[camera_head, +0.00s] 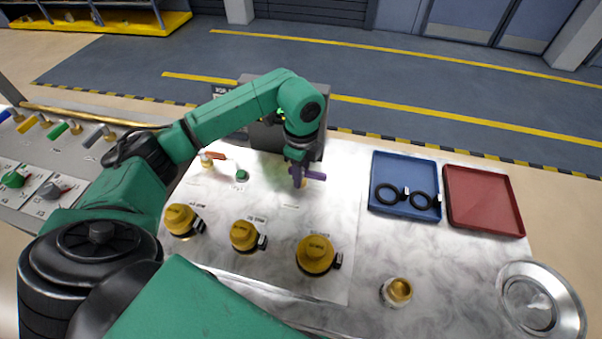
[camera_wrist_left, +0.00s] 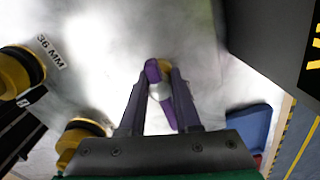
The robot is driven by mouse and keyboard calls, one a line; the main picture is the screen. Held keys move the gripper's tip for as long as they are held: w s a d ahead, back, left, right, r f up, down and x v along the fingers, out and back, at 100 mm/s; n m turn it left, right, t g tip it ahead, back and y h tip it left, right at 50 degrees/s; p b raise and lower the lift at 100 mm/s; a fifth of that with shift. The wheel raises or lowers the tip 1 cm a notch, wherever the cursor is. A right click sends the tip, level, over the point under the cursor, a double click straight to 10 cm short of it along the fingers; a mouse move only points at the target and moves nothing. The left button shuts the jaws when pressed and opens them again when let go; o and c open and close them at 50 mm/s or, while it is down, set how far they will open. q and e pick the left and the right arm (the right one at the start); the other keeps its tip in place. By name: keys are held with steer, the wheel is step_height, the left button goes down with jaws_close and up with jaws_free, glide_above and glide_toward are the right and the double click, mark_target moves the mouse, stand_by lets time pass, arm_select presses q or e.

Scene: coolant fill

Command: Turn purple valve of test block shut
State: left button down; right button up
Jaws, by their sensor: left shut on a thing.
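The purple valve (camera_head: 313,175) is a lever handle on a brass fitting on the white test block plate (camera_head: 270,208), in front of a dark grey box (camera_head: 259,136). My left gripper (camera_head: 299,174) reaches down on it from above. In the left wrist view the purple handle (camera_wrist_left: 160,90) lies between the two fingers of my left gripper (camera_wrist_left: 162,88), which is shut on it. The handle runs at a slant there. In the head view it points to the right from the gripper, and its other end is hidden by the fingers. My right gripper is not in view.
An orange-handled valve (camera_head: 214,156) and a green knob (camera_head: 242,175) sit left of the purple valve. Several yellow caps (camera_head: 315,254) stand in front. A blue tray (camera_head: 405,210) with two black rings and an empty red tray (camera_head: 484,201) lie right. A metal dish (camera_head: 541,300) stands front right.

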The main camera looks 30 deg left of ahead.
arm_select(q)
steer(key=shift+r, duration=0.1)
stand_by(0.3)
steer(key=c, duration=0.6)
jaws_free()
step_height(320, 180, up, 8)
steer(key=shift+f+b, duration=0.15)
steer(key=shift+b, duration=0.75)
step_height(320, 180, up, 7)
steer(key=shift+f+p, duration=0.1)
steer(key=shift+p, duration=0.7)
